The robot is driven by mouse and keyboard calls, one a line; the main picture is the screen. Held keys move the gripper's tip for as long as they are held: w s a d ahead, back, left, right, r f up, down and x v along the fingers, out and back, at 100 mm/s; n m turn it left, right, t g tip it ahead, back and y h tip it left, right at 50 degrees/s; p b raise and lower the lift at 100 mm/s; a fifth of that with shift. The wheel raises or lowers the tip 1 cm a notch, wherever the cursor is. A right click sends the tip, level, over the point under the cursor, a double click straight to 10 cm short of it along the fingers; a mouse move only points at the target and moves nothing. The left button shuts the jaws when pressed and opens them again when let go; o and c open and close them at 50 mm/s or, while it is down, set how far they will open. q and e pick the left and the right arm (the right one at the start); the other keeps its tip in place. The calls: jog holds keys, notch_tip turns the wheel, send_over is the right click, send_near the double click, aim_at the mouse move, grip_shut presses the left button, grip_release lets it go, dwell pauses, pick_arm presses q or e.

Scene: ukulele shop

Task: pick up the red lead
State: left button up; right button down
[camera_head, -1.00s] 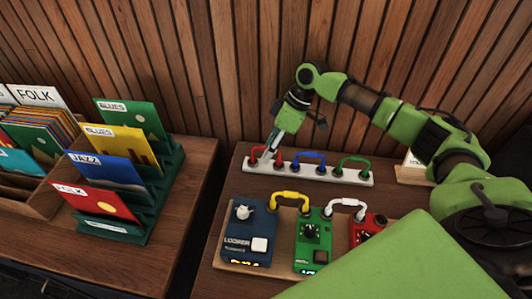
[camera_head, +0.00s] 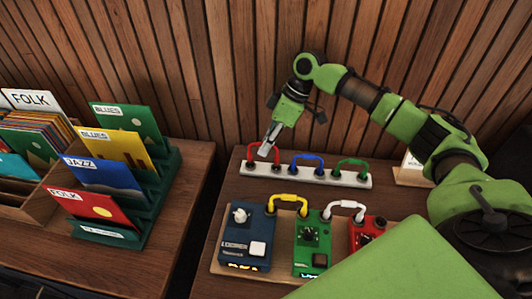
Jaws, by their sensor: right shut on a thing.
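The red lead (camera_head: 251,152) is a small arched cable at the left end of a white strip (camera_head: 310,179), on the wooden table at right. My right gripper (camera_head: 266,148) reaches down from above and is shut on the red lead's arch. The lead's ends still appear to be at the strip; I cannot tell whether they are raised from it. The fingers hide part of the arch. My left gripper is not in view.
A blue lead (camera_head: 306,158) and a green lead (camera_head: 351,163) stand on the same strip. In front are a blue looper pedal (camera_head: 247,232), a green pedal (camera_head: 312,246) and a red pedal (camera_head: 367,231), joined by yellow and white leads. A slatted wall stands behind.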

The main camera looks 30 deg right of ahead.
jog(key=s+d+r+b, duration=0.1)
jog(key=s+d+r, duration=0.1)
jog(key=s+r, duration=0.3)
jog(key=s+d+r+b, duration=0.1)
jog(key=s+d+r, duration=0.1)
jog(key=s+r, duration=0.3)
jog(key=s, duration=0.3)
jog(key=shift+d+b, duration=0.35)
jog(key=shift+d, duration=0.05)
